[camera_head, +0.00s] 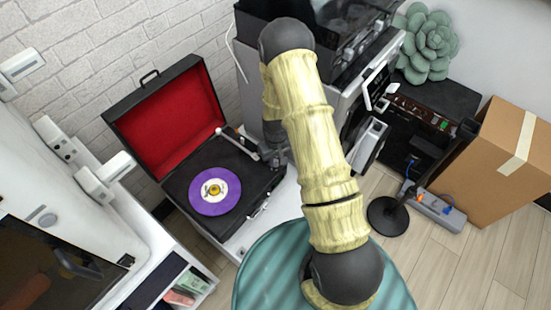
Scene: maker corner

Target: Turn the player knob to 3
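The record player (178,181) stands open on a white surface left of centre, its black case lined in red. A purple record (230,196) with a white label lies on its platter. The tonearm (238,143) runs along the right of the deck. My gripper (277,158) is small and dark, pointing down at the right edge of the player's deck. Its fingers blend into the dark case, so I cannot tell whether they are open or touch anything. I cannot make out the player knob or its setting; my gripper and arm may cover it.
A grey machine (345,85) stands close behind my arm. A black stand with a round base (389,215), a power strip (436,209) and a cardboard box (497,165) are at right. A white cabinet-like unit (60,200) is at left. Some wooden floor is clear at lower right.

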